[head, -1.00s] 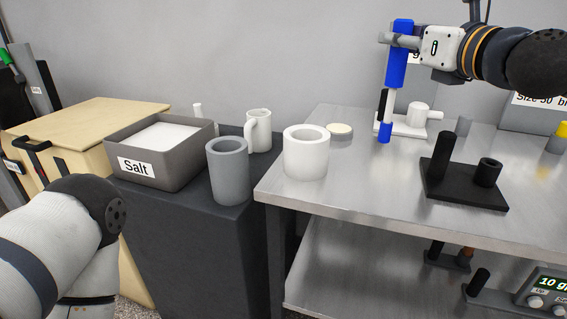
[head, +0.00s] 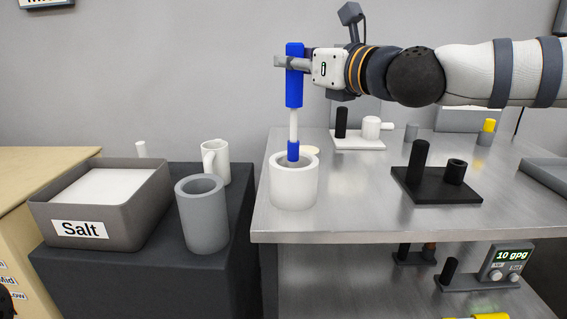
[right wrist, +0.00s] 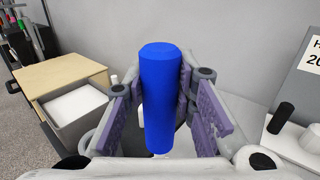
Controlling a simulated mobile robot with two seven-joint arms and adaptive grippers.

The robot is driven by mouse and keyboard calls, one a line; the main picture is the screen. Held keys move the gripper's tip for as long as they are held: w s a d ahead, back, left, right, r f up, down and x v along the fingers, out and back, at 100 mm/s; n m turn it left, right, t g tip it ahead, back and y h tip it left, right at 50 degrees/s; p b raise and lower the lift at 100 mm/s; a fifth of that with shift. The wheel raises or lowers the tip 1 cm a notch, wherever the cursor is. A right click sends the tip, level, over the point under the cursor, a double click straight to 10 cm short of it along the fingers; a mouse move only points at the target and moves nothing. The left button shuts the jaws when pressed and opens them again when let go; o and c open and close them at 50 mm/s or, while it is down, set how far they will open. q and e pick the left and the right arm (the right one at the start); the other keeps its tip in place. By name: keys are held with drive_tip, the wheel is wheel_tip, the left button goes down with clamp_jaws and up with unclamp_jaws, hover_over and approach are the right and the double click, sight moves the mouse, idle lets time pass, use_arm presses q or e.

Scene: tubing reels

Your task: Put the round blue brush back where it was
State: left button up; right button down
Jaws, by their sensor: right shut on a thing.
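The round blue brush (head: 293,84) has a blue handle, a thin white shaft and a blue tip. My right gripper (head: 284,63) is shut on its handle and holds it upright. In the right wrist view the blue handle (right wrist: 161,100) stands between the two purple-padded fingers (right wrist: 160,95). The brush tip is at the mouth of a white cup (head: 294,188) on the metal table; I cannot tell if it is inside the rim or just above and behind it. My left gripper is not in view.
A grey cup (head: 203,215), a white mug (head: 215,162) and a grey salt bin (head: 140,215) stand on the dark stand at left. A black holder (head: 436,186) and a white holder (head: 357,141) stand on the metal table (head: 350,210). Bare tabletop lies between the white cup and black holder.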

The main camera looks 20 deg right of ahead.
sight(295, 109)
wheel_tip(295, 109, down, 8)
drive_tip(key=shift+w+d+f+b, duration=0.1)
drive_tip(key=shift+d+f+b, duration=0.1)
drive_tip(key=shift+b, duration=0.35)
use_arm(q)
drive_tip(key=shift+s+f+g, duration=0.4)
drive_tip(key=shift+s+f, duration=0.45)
use_arm(e)
drive_tip(key=shift+r, duration=0.15)
drive_tip(key=shift+a+f, duration=0.1)
drive_tip(key=shift+f, duration=0.15)
drive_tip(key=c, duration=1.3)
unclamp_jaws()
drive_tip(key=shift+c, duration=0.2)
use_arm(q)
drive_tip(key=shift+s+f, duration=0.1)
